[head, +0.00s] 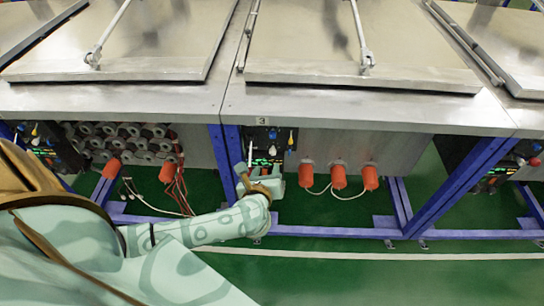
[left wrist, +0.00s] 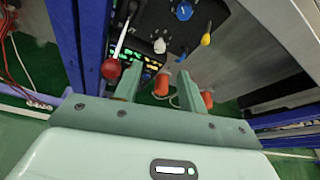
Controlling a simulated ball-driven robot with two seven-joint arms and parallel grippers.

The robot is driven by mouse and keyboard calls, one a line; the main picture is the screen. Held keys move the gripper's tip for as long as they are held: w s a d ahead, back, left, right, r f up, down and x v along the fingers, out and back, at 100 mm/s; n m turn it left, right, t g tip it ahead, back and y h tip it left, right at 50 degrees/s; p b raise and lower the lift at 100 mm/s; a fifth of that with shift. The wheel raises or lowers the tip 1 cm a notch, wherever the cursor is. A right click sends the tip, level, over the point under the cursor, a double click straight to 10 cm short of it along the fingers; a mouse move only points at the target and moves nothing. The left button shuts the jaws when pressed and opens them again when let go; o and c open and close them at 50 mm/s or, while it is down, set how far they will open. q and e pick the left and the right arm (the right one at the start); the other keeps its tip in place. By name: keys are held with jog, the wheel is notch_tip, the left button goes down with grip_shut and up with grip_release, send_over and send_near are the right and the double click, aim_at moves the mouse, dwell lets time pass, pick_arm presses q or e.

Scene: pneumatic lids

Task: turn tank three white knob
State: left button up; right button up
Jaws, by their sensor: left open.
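The tank labelled 3 (head: 262,120) stands at the middle of the head view, with a dark control panel (head: 281,138) under its front edge. The panel also shows in the left wrist view (left wrist: 225,14). There, a small white knob (left wrist: 161,47) sits beside lit green and yellow displays. My left gripper (head: 262,174) is just below and in front of the panel. In the left wrist view its fingers (left wrist: 158,70) are apart, with nothing between them, and the white knob appears beyond the gap, apart from them. My right gripper is not in view.
A blue knob (left wrist: 183,11), a yellow knob (left wrist: 206,38) and a red ball (left wrist: 111,69) on a white-rodded lever surround the white knob. Blue frame posts (head: 232,150) stand left of the panel. Orange cylinders (head: 338,176) hang to its right. Green floor lies below.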

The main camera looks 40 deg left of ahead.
aim_at(272, 153)
pick_arm(q)
jog(key=b+x, duration=0.2)
jog(key=x, duration=0.8)
jog(key=shift+f+b, duration=0.1)
jog(key=shift+b, duration=0.2)
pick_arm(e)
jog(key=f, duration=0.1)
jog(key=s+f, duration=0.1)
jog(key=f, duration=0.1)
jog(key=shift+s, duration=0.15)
pick_arm(q)
grip_shut()
